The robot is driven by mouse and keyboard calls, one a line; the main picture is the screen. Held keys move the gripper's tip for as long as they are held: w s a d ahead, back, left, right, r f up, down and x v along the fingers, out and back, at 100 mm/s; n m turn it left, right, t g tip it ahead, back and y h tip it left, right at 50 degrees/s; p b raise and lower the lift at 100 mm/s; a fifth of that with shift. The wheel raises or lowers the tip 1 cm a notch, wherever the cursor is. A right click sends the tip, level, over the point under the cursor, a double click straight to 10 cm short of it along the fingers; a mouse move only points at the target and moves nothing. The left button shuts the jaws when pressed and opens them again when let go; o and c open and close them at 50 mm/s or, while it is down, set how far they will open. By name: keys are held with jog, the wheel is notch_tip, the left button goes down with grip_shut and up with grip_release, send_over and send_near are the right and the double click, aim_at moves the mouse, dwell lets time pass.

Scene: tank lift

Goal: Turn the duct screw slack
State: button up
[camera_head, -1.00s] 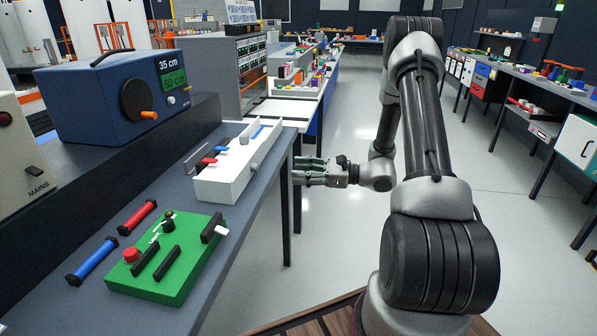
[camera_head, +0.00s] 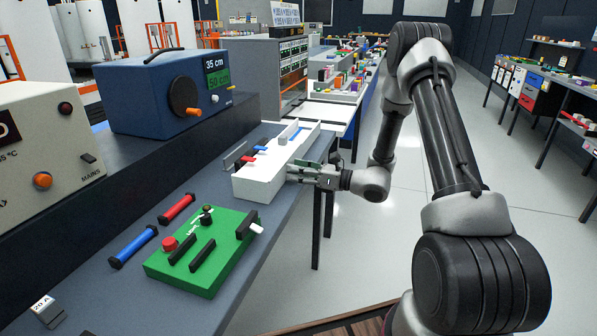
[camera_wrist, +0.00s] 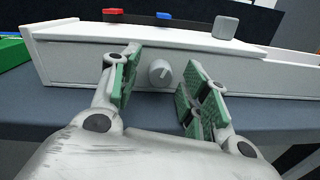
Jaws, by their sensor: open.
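The long white open-topped duct (camera_head: 258,188) lies on the grey-blue bench. In the wrist view, a round grey screw (camera_wrist: 160,73) with a slot mark sits on the duct's near wall (camera_wrist: 70,62). My gripper (camera_head: 291,172) is open at the duct's right side in the head view. In the wrist view its green-padded fingers (camera_wrist: 158,82) stand left and right of the screw, with a gap visible on each side. The screw is not clear in the head view, where my gripper is in front of that wall.
On the duct are red (camera_head: 249,159) and blue (camera_head: 260,149) pieces and a grey knob (camera_head: 283,141). A green switch box (camera_head: 205,275), red and blue rods and a blue meter (camera_head: 165,95) stand nearby.

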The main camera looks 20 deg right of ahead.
grip_shut()
jog(key=n, duration=0.4)
jog(key=shift+n, duration=0.4)
grip_release()
jog(key=v, duration=1.2)
jog(key=shift+f, duration=0.15)
jog(key=shift+d, duration=0.1)
